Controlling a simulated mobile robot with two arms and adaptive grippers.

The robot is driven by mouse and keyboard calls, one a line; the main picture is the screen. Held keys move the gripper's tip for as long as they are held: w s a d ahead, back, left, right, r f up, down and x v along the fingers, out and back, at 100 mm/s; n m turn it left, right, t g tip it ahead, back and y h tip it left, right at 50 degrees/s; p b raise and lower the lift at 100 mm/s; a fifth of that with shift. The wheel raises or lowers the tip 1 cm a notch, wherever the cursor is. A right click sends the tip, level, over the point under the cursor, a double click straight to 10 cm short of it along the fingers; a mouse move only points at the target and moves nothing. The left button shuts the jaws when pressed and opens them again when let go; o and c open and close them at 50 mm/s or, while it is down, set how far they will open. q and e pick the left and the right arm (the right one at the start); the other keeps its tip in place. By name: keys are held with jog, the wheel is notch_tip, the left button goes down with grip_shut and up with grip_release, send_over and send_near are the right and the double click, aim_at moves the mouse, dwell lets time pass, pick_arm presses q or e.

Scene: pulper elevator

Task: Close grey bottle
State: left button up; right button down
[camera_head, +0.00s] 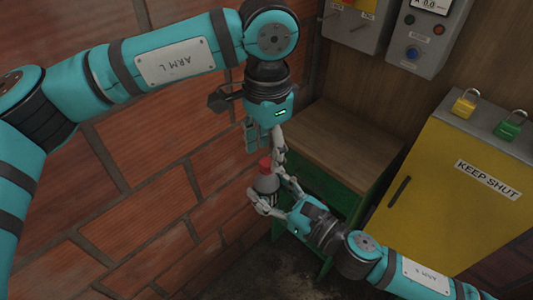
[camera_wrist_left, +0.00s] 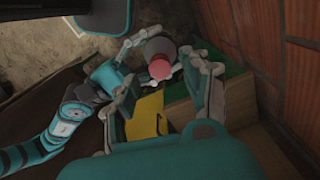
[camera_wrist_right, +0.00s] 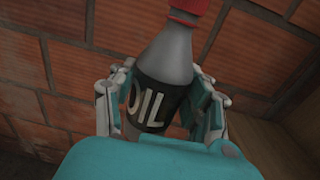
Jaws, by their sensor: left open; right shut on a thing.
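The grey bottle (camera_head: 266,184) stands roughly upright, with a red cap (camera_head: 265,163) on its top. Its black label (camera_wrist_right: 160,105) reads "OIL" in the right wrist view. My right gripper (camera_head: 273,197) is shut around the bottle's body, with a finger on each side. My left gripper (camera_head: 266,148) is open above the bottle and points down at the cap. In the left wrist view the red cap (camera_wrist_left: 160,68) lies between and beyond the left fingers, apparently not gripped. I cannot tell how tightly the cap sits.
A wooden-topped green cabinet (camera_head: 340,146) stands behind the bottle. A yellow cabinet (camera_head: 440,200) marked "KEEP SHUT" is at the right, with a yellow padlock (camera_head: 464,104) and a green padlock (camera_head: 509,127) on top. A brick wall (camera_head: 150,190) closes off the left.

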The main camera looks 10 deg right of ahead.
pick_arm(q)
notch_tip(320, 180, up, 2)
jog(key=shift+r, duration=0.2)
jog(key=shift+c, duration=0.4)
